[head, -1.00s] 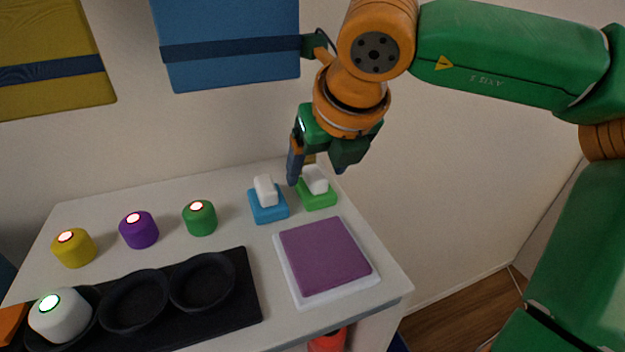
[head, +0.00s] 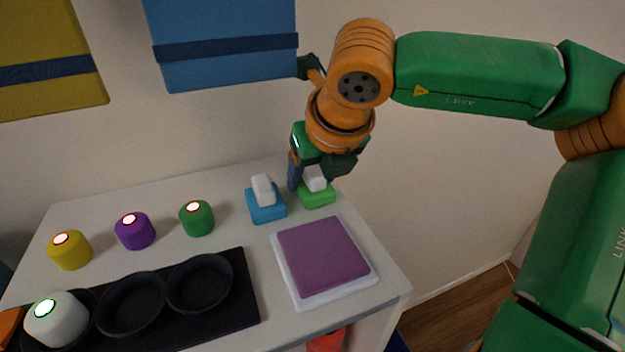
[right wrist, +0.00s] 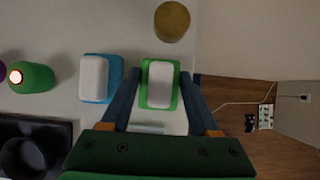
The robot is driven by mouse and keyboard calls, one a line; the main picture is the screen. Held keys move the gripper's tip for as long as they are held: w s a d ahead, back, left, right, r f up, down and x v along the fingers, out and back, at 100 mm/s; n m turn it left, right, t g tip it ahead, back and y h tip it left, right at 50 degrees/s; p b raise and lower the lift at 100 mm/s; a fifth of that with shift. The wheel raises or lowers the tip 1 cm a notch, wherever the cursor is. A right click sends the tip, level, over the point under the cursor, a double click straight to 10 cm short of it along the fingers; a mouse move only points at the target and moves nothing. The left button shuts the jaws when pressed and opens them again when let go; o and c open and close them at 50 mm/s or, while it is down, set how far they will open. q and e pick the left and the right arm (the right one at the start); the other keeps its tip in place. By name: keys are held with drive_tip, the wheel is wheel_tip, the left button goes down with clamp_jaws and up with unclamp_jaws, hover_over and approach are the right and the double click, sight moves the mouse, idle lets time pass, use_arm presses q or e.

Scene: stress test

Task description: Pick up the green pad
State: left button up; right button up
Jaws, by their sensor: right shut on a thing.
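The green pad (head: 318,198) has a white block-shaped handle (head: 316,183) on top and sits near the far right of the white table. It also shows in the right wrist view (right wrist: 160,107). My right gripper (head: 314,178) is shut on the green pad from above, with one finger on each side in the right wrist view. The gripper partly covers the handle in the head view. I cannot see any gap under the pad. My left gripper is not in view.
A blue pad (head: 266,208) with a white handle stands close left of the green one. A purple pad (head: 322,255) lies on a white base in front. Green, purple and yellow knobs and a black tray (head: 245,300) are left. A yellow round thing (right wrist: 172,20) is close by.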

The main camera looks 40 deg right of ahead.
sight(313, 169)
wheel_tip(313, 169, up, 6)
drive_tip(key=shift+r+p, duration=0.2)
drive_tip(key=shift+p, duration=0.1)
drive_tip(key=s+b, duration=0.1)
drive_tip(key=s, duration=0.2)
drive_tip(key=s+a+b, duration=0.1)
drive_tip(key=s+b, duration=0.1)
drive_tip(key=s, duration=0.2)
drive_tip(key=s+a+b, duration=0.1)
drive_tip(key=s+b, duration=0.1)
drive_tip(key=s, duration=0.2)
drive_tip(key=shift+a+f, duration=0.25)
drive_tip(key=s+a+b, duration=0.1)
drive_tip(key=s+a, duration=0.1)
drive_tip(key=s, duration=0.6)
drive_tip(key=shift+s+r, duration=0.15)
drive_tip(key=shift+r, duration=0.15)
